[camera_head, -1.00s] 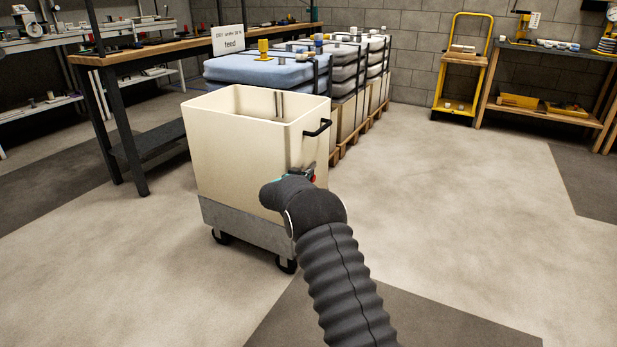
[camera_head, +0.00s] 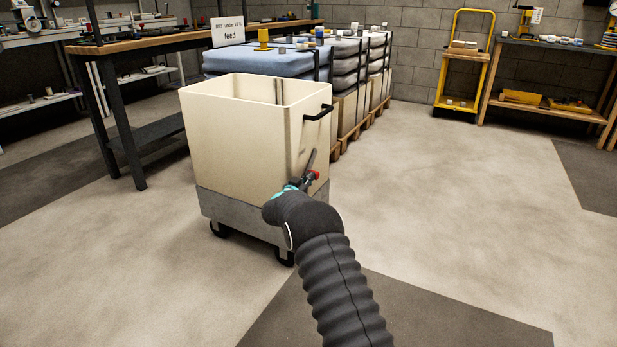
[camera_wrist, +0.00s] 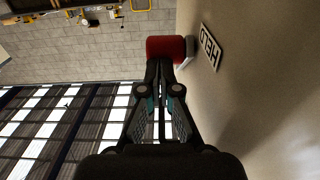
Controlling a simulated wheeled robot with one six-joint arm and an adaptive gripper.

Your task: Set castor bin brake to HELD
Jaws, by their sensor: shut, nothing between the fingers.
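The castor bin (camera_head: 240,140) is a cream tub on a grey metal base with black castors, in the middle of the head view. A red brake knob (camera_head: 315,175) shows at its right side, by a grey bar (camera_head: 309,160). In the wrist view the red knob (camera_wrist: 164,48) is just beyond my fingertips, beside the bin wall (camera_wrist: 255,90). A white HELD label (camera_wrist: 211,47) is on that wall, to the right of the knob. My gripper (camera_wrist: 160,68) is shut and empty, its tips at or very near the knob; contact is unclear. My arm partly hides the brake in the head view.
A black handle (camera_head: 318,112) sticks out from the bin's upper right. Pallets with stacked sacks (camera_head: 262,62) stand behind it, and a workbench (camera_head: 110,47) is at left. A yellow trolley (camera_head: 463,70) is at the back right. The floor to the right is clear.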

